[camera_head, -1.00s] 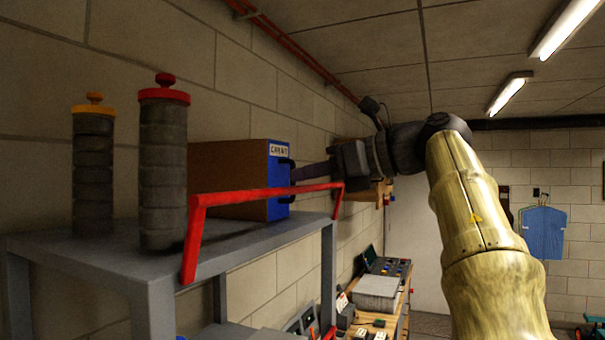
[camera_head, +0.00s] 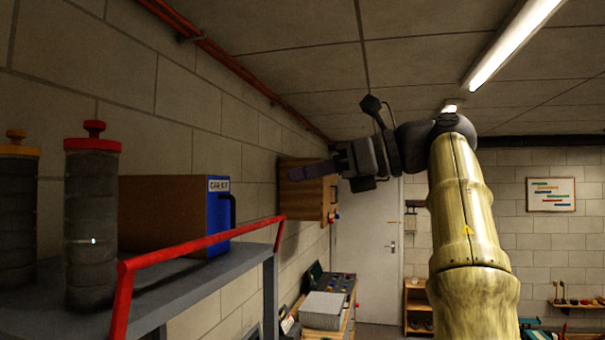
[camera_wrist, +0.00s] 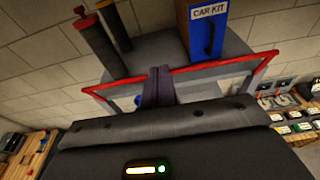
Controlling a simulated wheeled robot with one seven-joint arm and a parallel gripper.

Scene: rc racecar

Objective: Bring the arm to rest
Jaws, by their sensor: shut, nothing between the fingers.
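My gripper (camera_head: 297,174) is shut with nothing between its fingers. In the head view it is raised, points left toward the block wall, and sits right of the car kit box and above the shelf's red rail. In the wrist view the closed dark fingers (camera_wrist: 158,86) stand in front of the red rail in the picture, and no contact can be made out. My arm rises at the right of the head view and bends left at the top.
The blue-fronted car kit box (camera_head: 180,213) stands on a grey shelf (camera_head: 190,287) with a red rail (camera_head: 200,243). Tyre stacks (camera_head: 92,215) stand at its left. A wooden wall cabinet (camera_head: 307,192) is behind my gripper. A workbench (camera_head: 343,325) stands below.

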